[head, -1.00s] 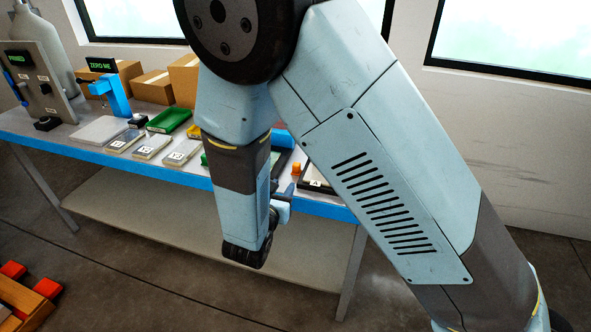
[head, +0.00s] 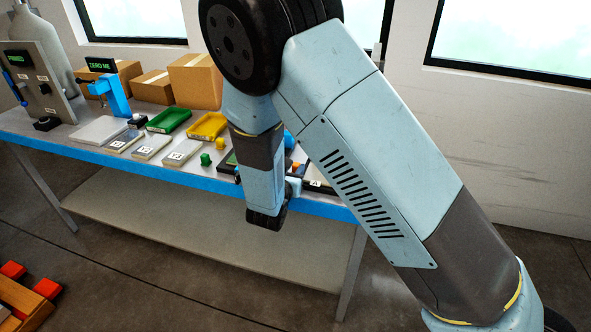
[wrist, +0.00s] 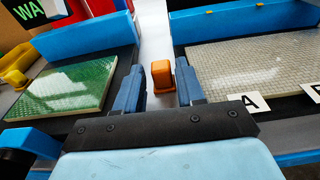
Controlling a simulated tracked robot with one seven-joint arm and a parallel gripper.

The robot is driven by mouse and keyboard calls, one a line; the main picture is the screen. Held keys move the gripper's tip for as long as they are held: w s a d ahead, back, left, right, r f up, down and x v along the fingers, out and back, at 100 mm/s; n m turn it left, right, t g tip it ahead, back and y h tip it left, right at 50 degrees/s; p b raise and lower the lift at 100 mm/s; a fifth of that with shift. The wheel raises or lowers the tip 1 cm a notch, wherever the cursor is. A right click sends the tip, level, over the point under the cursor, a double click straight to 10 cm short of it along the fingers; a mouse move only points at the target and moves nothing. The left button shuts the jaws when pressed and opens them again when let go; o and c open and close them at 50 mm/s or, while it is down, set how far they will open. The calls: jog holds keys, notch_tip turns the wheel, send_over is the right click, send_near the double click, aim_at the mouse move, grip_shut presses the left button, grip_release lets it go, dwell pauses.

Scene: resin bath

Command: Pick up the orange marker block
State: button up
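The orange marker block (wrist: 161,73) stands upright on the grey bench top in the narrow gap between two blue-edged trays. It is a small dot in the head view (head: 296,166), beside my forearm. My gripper (wrist: 159,68) is open and empty, with its two blue fingers pointing towards the block. In the wrist view the block appears between the fingertips, with a visible gap on each side. I cannot tell whether the tips are level with it. In the head view my gripper (head: 291,186) is partly hidden and sits near the front edge of the bench.
A green panel (wrist: 68,84) lies in the left tray, and a pale woven panel (wrist: 262,65) with an A label (wrist: 248,103) in the right one. The bench (head: 190,172) also holds a green tray (head: 169,120), a yellow tray (head: 207,126) and cardboard boxes (head: 195,80).

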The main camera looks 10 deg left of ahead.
jog(key=shift+w+d, duration=0.1)
jog(key=shift+w, duration=0.45)
jog(key=shift+c, duration=0.3)
grip_shut()
